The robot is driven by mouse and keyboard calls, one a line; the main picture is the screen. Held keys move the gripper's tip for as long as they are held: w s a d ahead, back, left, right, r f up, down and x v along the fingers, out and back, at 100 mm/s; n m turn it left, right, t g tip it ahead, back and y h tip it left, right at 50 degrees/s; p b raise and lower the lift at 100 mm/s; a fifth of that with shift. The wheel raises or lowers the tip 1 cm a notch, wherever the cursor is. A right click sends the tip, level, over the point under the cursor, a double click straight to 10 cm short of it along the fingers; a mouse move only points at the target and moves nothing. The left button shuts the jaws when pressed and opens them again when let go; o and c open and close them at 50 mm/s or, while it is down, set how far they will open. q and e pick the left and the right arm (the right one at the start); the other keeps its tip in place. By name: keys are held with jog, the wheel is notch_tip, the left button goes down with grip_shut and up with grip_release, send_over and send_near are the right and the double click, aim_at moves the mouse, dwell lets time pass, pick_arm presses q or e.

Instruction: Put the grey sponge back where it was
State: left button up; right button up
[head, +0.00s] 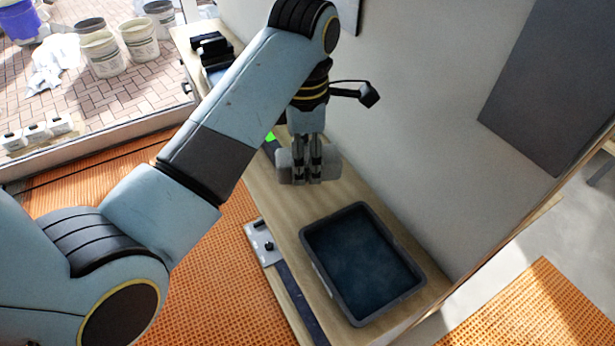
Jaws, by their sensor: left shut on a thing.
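The grey sponge (285,166) is between the fingers of my left gripper (315,180), which points down and is shut on it. Parts of the sponge show on both sides of the fingers, and the fingers hide its middle. The sponge is over the wooden bench (347,192), behind the dark tub. Whether it touches the bench or hangs just above it I cannot tell. My right gripper is not in view.
A dark grey tub (310,252) with dark blue water stands on the near part of the bench. A black object (211,48) lies at its far end. A metal plate with black knobs (262,244) is at the left edge. A wall runs along the right.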

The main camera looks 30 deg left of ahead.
aim_at(307, 154)
pick_arm(q)
notch_tip(307, 154, down, 2)
jog(key=shift+w+d+f, duration=0.1)
jog(key=shift+f, duration=0.05)
notch_tip(307, 154, down, 4)
jog(key=shift+f+p, duration=0.1)
jog(key=shift+p, duration=0.45)
jog(key=shift+w+f, duration=0.1)
jog(key=shift+w, duration=0.05)
jog(key=shift+f, duration=0.2)
jog(key=o, duration=1)
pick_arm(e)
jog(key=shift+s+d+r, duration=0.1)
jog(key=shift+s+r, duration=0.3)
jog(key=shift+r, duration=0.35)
pick_arm(q)
notch_tip(307, 154, up, 12)
jog(key=shift+r+b, duration=0.1)
jog(key=shift+b, duration=0.35)
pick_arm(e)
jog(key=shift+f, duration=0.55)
